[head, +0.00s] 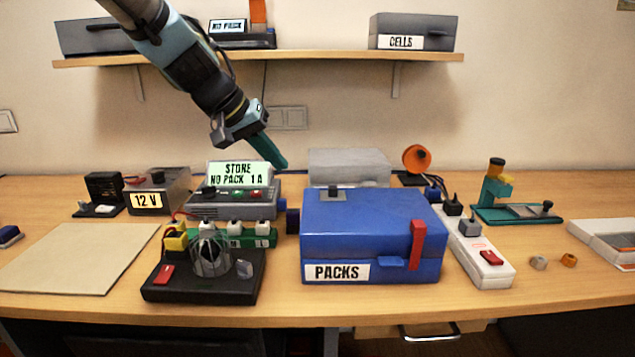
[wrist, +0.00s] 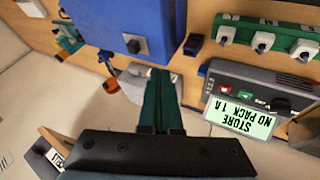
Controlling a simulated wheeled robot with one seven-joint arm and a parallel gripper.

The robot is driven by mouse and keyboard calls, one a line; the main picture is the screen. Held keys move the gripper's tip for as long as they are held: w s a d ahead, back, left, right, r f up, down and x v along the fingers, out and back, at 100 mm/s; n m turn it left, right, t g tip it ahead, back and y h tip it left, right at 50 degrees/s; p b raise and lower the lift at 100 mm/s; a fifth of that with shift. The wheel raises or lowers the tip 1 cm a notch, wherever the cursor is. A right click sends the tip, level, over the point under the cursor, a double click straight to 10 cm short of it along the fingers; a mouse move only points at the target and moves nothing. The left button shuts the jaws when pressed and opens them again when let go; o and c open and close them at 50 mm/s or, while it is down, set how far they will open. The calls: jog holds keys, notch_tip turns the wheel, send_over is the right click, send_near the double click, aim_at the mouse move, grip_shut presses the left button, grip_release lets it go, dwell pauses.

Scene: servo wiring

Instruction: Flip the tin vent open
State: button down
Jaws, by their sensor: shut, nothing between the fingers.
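The blue tin labelled PACKS (head: 370,235) stands on the bench right of centre with its lid down. A small grey plate with a dark knob or lever (head: 333,193), which looks like the vent, sits on its top; it also shows in the wrist view (wrist: 135,44). Whether it is flipped is too small to tell. A red latch (head: 417,245) is on the tin's front. My gripper (head: 281,165) is shut and empty, in the air behind and left of the tin, apart from it. Its green fingers (wrist: 162,72) point toward the bench in the wrist view.
A grey charger with a lit STORE display (head: 238,174) stands left of the tin, near my gripper. A grey box (head: 349,165) is behind the tin. A black stand with a wire cage (head: 205,280) is front left; a white power strip (head: 480,255) is right.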

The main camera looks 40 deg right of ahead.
aim_at(333, 192)
jog(key=p+x, duration=0.2)
jog(key=x, duration=0.6)
jog(key=shift+s, duration=0.1)
jog(key=shift+s+d+r+p, duration=0.1)
jog(key=shift+s+d+p, duration=0.7)
jog(key=shift+d, duration=0.15)
jog(key=shift+s+d+f, duration=0.2)
jog(key=shift+s+d, duration=0.25)
jog(key=shift+d, duration=0.15)
jog(key=s+d+p, duration=0.1)
jog(key=s+d, duration=0.2)
jog(key=d, duration=0.1)
jog(key=shift+s+d, duration=0.15)
jog(key=shift+s, duration=0.25)
